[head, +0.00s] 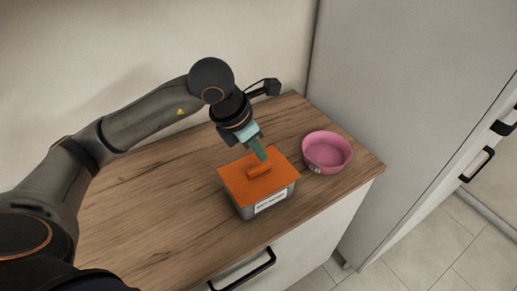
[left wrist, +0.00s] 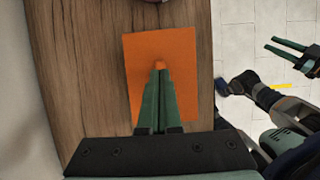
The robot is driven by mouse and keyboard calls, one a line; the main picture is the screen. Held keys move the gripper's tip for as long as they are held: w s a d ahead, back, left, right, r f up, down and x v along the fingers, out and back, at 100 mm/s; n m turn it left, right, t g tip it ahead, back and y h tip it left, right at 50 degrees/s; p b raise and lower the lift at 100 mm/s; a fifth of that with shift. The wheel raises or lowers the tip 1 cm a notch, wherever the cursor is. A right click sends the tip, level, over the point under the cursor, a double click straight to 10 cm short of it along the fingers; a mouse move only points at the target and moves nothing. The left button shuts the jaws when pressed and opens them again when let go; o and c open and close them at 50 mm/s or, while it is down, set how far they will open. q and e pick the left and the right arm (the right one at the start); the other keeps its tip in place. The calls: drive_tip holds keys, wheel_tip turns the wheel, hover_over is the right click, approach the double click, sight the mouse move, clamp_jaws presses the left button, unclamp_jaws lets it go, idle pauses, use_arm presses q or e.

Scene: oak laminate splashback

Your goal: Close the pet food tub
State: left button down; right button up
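The pet food tub (head: 246,211) is a grey box with a white label on its front, standing on the wooden worktop. Its orange lid (head: 233,182) lies over the top and looks roughly level; I cannot tell whether it is fully seated. A raised orange handle (head: 258,171) sits on the lid. My left gripper (head: 265,159) points down at the handle with its green fingers together, and the tips look in contact with it. In the left wrist view the fingers (left wrist: 160,72) cover most of the handle. My right gripper (left wrist: 288,54) is open and empty, away from the tub.
A pink bowl (head: 327,152) stands close to the right of the tub. A tall grey cabinet (head: 400,110) rises beyond the worktop's right end. The worktop (head: 150,215) is clear to the left, and its front edge lies close to the tub.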

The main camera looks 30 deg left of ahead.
use_arm(q)
drive_tip(key=shift+f+b, duration=1)
drive_tip(key=shift+f, duration=0.1)
drive_tip(key=shift+r, duration=0.15)
wheel_tip(320, 180, up, 7)
drive_tip(key=p, duration=0.5)
idle(0.3)
idle(0.5)
